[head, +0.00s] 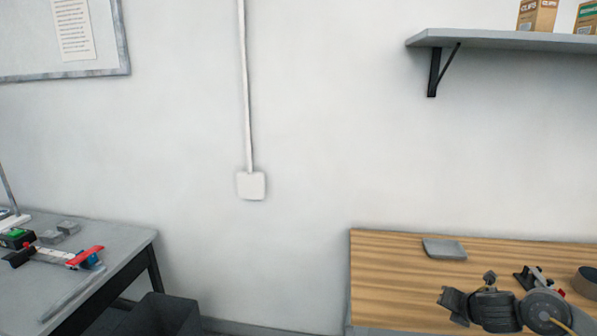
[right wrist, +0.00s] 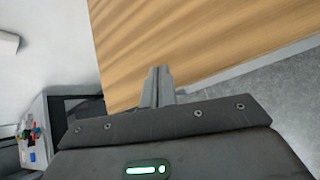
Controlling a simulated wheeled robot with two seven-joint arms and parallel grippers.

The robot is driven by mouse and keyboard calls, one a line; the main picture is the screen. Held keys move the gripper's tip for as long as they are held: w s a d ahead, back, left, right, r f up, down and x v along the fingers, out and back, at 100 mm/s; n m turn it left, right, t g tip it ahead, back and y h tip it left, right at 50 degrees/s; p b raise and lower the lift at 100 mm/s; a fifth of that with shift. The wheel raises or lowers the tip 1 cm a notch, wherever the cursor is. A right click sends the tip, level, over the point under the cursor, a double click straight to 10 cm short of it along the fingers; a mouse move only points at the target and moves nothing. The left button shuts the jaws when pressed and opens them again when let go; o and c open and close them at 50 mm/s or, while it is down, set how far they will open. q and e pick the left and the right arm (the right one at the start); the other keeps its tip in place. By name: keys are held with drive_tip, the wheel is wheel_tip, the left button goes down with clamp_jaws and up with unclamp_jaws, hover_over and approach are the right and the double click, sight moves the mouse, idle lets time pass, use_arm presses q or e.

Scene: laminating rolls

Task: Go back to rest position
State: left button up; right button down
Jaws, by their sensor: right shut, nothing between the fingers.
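My right gripper (right wrist: 159,82) is shut and empty in the right wrist view, its two grey fingers together against the wooden tabletop (right wrist: 190,45) behind. In the head view my right arm reaches over the wooden table (head: 390,280) at the lower right. Its fingertips cannot be made out there. My left gripper is not in view.
A grey tray (head: 444,249) lies on the wooden table, with a dark round container (head: 586,281) at right. A grey table (head: 110,250) with a red-handled tool (head: 85,257) stands left, a dark bin (head: 165,316) beside it. A shelf (head: 500,40) hangs upper right.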

drive_tip(key=s+a+f+m+y, duration=0.1)
drive_tip(key=s+a+f+m, duration=0.5)
drive_tip(key=a, duration=0.3)
drive_tip(key=s+a+f+m, duration=0.5)
drive_tip(key=s+a+m, duration=0.1)
drive_tip(key=s+a, duration=0.2)
drive_tip(key=s+a+f+m+g, duration=0.1)
drive_tip(key=s+m+g, duration=0.2)
drive_tip(key=s+m, duration=0.65)
drive_tip(key=s+a+f+m+g, duration=0.1)
drive_tip(key=s+f+m+g, duration=0.15)
drive_tip(key=s+m, duration=0.7)
drive_tip(key=s+f+n+g+b, duration=0.1)
drive_tip(key=s+f+n+b, duration=0.15)
drive_tip(key=f, duration=1.35)
drive_tip(key=s+f+n+g+b, duration=0.1)
drive_tip(key=s+f+b, duration=0.15)
drive_tip(key=f, duration=1.35)
drive_tip(key=s+d+f+b, duration=0.1)
drive_tip(key=s+f+b, duration=0.1)
drive_tip(key=s+f, duration=0.6)
drive_tip(key=s+d+f+g+b, duration=0.1)
drive_tip(key=s+d+f+b, duration=0.1)
drive_tip(key=s+f, duration=0.6)
wheel_tip(320, 180, down, 3)
drive_tip(key=shift+f+h+b, duration=0.1)
drive_tip(key=shift+h+b, duration=0.3)
drive_tip(key=shift+b, duration=0.1)
